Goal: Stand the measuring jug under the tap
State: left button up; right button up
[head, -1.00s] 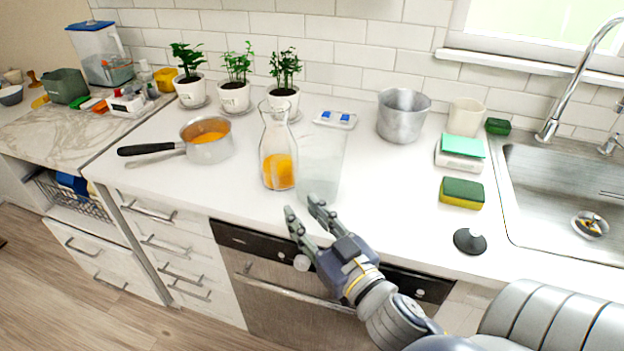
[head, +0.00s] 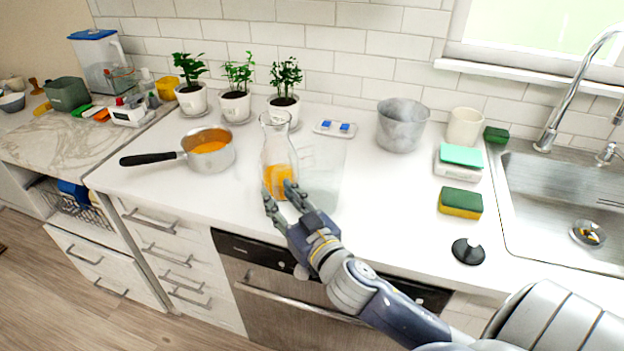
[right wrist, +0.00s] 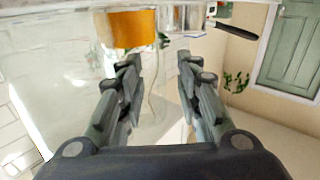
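A clear, empty, see-through jug (head: 324,172), which looks like the measuring jug, stands upright on the white counter. A glass carafe (head: 279,152) with orange liquid stands just left of it; the liquid (right wrist: 130,28) also shows in the right wrist view. My right gripper (head: 279,192) is open and empty in front of the carafe, to the left of the clear jug. The right wrist view shows its two fingers (right wrist: 158,85) apart. Whether a finger touches the glass, I cannot tell. The tap (head: 572,85) curves over the sink at the far right. My left gripper is out of view.
A saucepan (head: 209,158) stands left of the carafe, with potted plants (head: 237,104) behind. A metal pot (head: 401,126), a white mug (head: 464,127), a scale (head: 458,168), a sponge (head: 461,205) and a black stopper (head: 467,252) stand between jug and sink (head: 560,215).

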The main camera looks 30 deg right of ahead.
jog(key=shift+w, duration=0.25)
jog(key=shift+c, duration=0.2)
grip_shut()
jog(key=shift+r, duration=0.15)
